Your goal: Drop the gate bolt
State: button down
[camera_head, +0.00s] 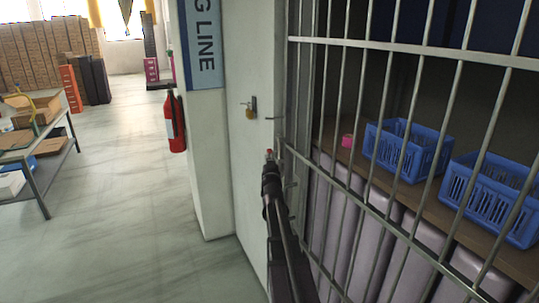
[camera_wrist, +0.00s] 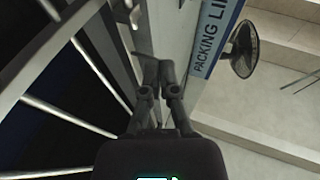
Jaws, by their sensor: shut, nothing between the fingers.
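The barred metal gate (camera_head: 400,48) stands at the right in the head view, its bars upright; it also shows at the left in the wrist view (camera_wrist: 95,67). My gripper (camera_head: 269,166) is at the gate's left edge, beside the wall post. In the wrist view my gripper (camera_wrist: 158,70) has its fingers together, with nothing seen between them. A small reddish tip (camera_head: 268,152) shows just above the fingers; I cannot tell whether it touches them. The gate bolt cannot be made out clearly, and my arm hides part of the gate's edge.
A brass padlock (camera_head: 250,113) hangs on the white wall (camera_head: 225,150) left of the gate. Blue crates (camera_head: 402,150) stand on a shelf behind the bars. A fire extinguisher (camera_head: 175,125) hangs further left.

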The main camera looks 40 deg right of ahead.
jog(key=shift+v, duration=1.55)
jog(key=a+f+n+g+y, duration=0.25)
jog(key=a+f+y, duration=0.4)
jog(key=a, duration=0.65)
jog(key=a+f+n+g+y, duration=0.2)
jog(key=a+f+g+y, duration=0.2)
jog(key=a+f, duration=0.7)
jog(key=s+a+f+n+g+y, duration=0.1)
jog(key=s+a+f+g, duration=0.2)
jog(key=s+a, duration=0.7)
jog(key=s+a+f+n+g+y, duration=0.1)
jog(key=s+a+f+g, duration=0.2)
jog(key=s+a+g, duration=0.4)
jog(key=s+a, duration=0.3)
jog(key=shift+a+n, duration=0.15)
jog(key=shift+n, duration=0.2)
